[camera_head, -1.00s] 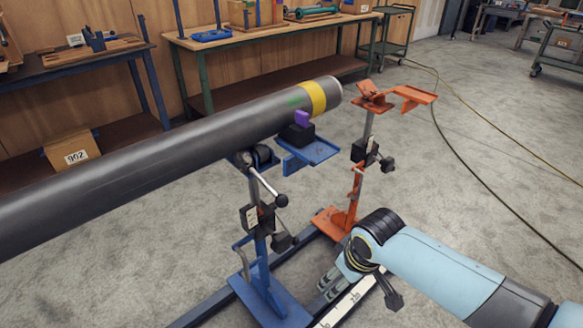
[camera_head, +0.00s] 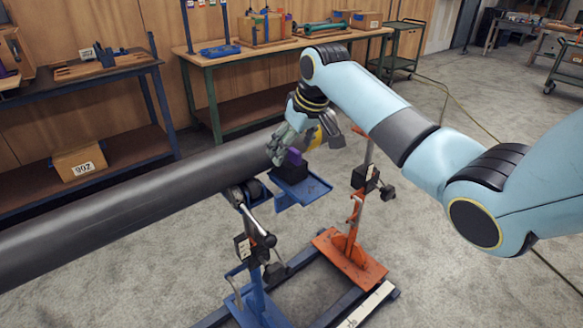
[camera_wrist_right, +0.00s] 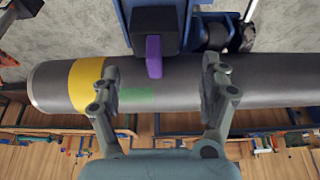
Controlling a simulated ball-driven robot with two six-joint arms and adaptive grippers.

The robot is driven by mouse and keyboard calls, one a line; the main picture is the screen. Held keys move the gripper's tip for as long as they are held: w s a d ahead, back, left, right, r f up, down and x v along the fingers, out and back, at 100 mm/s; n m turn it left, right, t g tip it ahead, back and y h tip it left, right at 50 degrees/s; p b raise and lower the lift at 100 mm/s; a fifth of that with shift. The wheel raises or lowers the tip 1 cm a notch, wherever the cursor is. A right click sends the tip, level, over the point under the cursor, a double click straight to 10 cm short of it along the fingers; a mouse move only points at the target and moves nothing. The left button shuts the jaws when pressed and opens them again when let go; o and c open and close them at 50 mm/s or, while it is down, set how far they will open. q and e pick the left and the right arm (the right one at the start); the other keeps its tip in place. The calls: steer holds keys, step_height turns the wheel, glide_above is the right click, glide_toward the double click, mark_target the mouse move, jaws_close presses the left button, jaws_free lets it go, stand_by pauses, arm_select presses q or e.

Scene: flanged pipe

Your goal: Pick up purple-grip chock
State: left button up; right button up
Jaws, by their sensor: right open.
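The purple-grip chock (camera_head: 291,164) is a black block with a purple grip, sitting on the blue tray (camera_head: 312,188) of the blue stand beside the pipe. In the right wrist view the chock (camera_wrist_right: 154,55) shows at the top centre, its purple grip pointing toward the gap between my fingers. My right gripper (camera_head: 277,150) is by the chock, above the pipe, fingers apart. In the right wrist view the open right gripper (camera_wrist_right: 160,85) has one finger on each side of the grip, not touching it. My left gripper is not in view.
The dark pipe (camera_head: 150,198) with a yellow band (camera_wrist_right: 87,83) lies along the stand, close to my right fingers. The orange stand (camera_head: 350,250) is at the right, partly behind my right arm. Workbenches (camera_head: 250,58) line the wall behind.

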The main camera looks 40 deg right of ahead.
mark_target(291, 160)
steer(key=x, duration=0.5)
steer(key=shift+s+d+f, duration=0.15)
steer(key=shift+s+d, duration=0.15)
steer(key=shift+s, duration=0.05)
steer(key=c, duration=1.4)
